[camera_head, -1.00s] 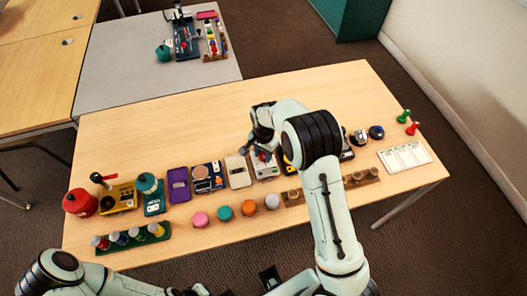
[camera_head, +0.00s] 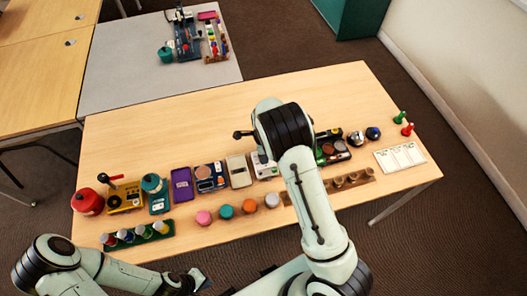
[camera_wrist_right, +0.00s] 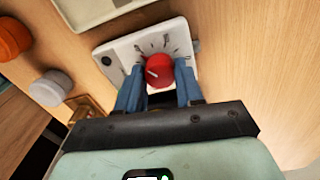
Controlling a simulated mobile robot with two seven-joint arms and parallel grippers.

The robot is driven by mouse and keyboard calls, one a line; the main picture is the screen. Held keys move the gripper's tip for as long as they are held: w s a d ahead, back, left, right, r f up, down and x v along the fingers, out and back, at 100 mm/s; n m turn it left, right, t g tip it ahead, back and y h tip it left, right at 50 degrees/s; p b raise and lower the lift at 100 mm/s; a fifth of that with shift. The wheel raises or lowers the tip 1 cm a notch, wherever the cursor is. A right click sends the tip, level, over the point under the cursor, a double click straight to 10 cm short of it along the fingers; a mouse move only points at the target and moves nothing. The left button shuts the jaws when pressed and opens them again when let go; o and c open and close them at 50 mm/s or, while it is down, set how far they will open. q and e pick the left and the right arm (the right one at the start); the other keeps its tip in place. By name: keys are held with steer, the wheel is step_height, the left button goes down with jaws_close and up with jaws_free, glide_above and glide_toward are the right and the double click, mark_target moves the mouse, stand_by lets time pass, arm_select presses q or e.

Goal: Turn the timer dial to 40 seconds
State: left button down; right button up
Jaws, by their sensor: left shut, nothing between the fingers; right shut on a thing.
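The timer is a white box (camera_head: 262,171) in the middle of the row on the table, partly hidden by my right arm in the head view. In the right wrist view, its white face (camera_wrist_right: 121,50) carries dark tick marks around a red dial (camera_wrist_right: 159,67). A pale pointer mark on the dial points left and slightly up in that view; the numbers are too small to read. My right gripper (camera_wrist_right: 158,80) is shut on the dial, one blue finger on each side. My left gripper (camera_head: 200,279) is shut and empty beyond the table's front edge.
A beige box (camera_head: 239,172) stands left of the timer, and a dark tray with round pieces (camera_head: 333,149) stands right. Coloured round pieces, including an orange one (camera_head: 250,206), lie in front. A wooden rack (camera_head: 353,182) is front right. The table's back half is clear.

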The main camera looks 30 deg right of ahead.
arm_select(q)
steer(key=shift+w+r, duration=0.4)
steer(key=shift+r, duration=0.05)
arm_select(e)
steer(key=shift+w+r+m, duration=0.1)
steer(key=shift+m, duration=0.6)
steer(key=o, duration=1)
steer(key=shift+o, duration=0.2)
arm_select(q)
steer(key=shift+w+r+p, duration=0.85)
steer(key=shift+w+p, duration=0.05)
arm_select(e)
step_height(320, 180, up, 13)
steer(key=shift+r, duration=0.15)
arm_select(q)
steer(key=shift+s, duration=0.1)
